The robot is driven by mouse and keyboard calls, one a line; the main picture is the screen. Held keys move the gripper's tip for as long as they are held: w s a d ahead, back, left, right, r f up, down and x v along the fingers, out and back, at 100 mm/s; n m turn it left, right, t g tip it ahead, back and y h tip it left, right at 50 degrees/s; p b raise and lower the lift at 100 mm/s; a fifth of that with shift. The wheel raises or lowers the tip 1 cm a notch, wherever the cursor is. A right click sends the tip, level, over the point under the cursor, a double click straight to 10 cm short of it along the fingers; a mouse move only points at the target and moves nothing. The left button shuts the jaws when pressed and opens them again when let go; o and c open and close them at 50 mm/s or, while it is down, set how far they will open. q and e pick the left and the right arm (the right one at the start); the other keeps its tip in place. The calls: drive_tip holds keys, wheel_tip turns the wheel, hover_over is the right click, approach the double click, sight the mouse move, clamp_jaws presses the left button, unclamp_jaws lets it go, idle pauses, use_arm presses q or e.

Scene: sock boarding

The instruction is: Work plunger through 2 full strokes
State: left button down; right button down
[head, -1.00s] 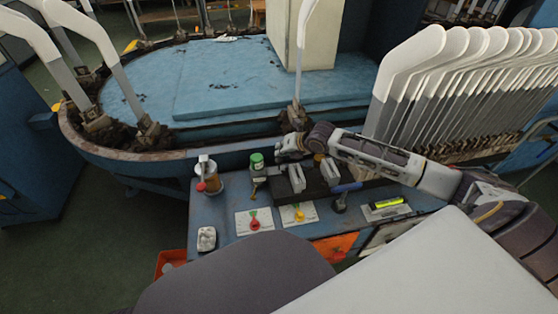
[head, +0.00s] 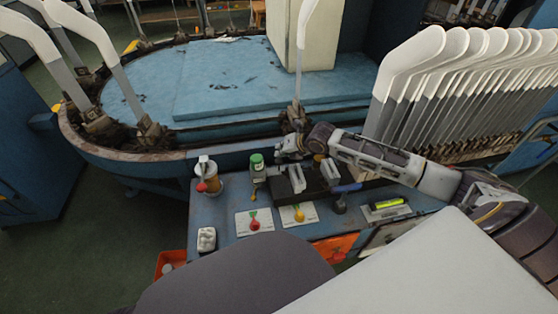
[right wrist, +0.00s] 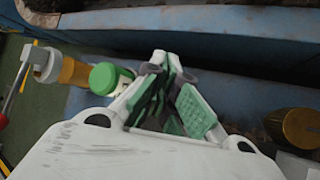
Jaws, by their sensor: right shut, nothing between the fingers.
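I cannot tell for sure which part is the plunger. An amber bottle (head: 212,185) with a white top and a red knob (head: 201,187) on a rod stands at the left end of the blue bench. The amber bottle also shows at the left of the right wrist view (right wrist: 73,72). A green-capped bottle (head: 257,159) stands to its right. My left gripper is out of view.
A dark block with grey pieces (head: 297,178) and a blue handle (head: 346,188) are to the right on the bench (head: 225,222). Cards with a red item (head: 254,224) and a yellow item (head: 299,215) lie in front.

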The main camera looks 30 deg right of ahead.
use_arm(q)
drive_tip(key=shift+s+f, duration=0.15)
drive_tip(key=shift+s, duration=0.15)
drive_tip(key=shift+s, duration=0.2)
use_arm(e)
drive_tip(key=shift+f, duration=0.15)
use_arm(q)
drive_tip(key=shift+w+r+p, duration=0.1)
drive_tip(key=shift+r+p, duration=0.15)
drive_tip(key=shift+p, duration=0.05)
use_arm(e)
drive_tip(key=shift+f, duration=0.25)
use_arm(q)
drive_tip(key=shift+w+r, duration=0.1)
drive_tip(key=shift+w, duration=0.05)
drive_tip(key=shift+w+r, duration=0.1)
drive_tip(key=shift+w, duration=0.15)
